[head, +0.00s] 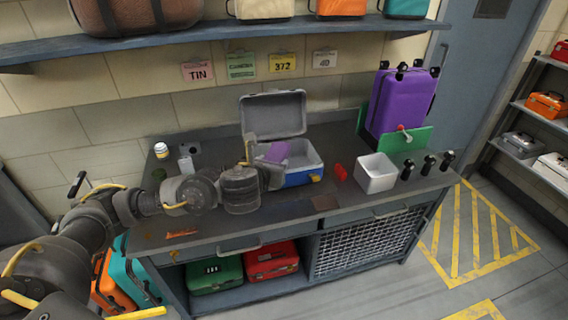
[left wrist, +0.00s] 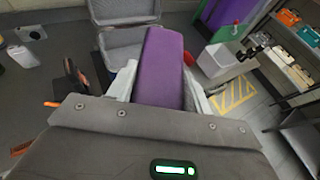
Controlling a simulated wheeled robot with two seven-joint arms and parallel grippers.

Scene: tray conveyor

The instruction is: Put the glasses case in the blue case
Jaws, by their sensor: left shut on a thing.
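The purple glasses case (head: 278,152) is held by my left gripper (head: 268,163) above the left part of the open blue case (head: 302,178). In the left wrist view, the glasses case (left wrist: 163,65) sticks out lengthwise between the two fingers of the left gripper (left wrist: 160,88), which is shut on it. The blue case has a blue outside and a light grey inside. Its grey lid (head: 273,113) stands raised at the back; it also shows in the left wrist view (left wrist: 128,48). My gripper and arm hide the blue case's left side. My right gripper is not in view.
A white open bin (head: 376,174) stands right of the blue case, with small red items (head: 341,172) between them. Several black-topped items (head: 428,165) stand farther right. A white-lidded jar (head: 161,151) is at the back left. A purple suitcase (head: 402,100) stands at the back right.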

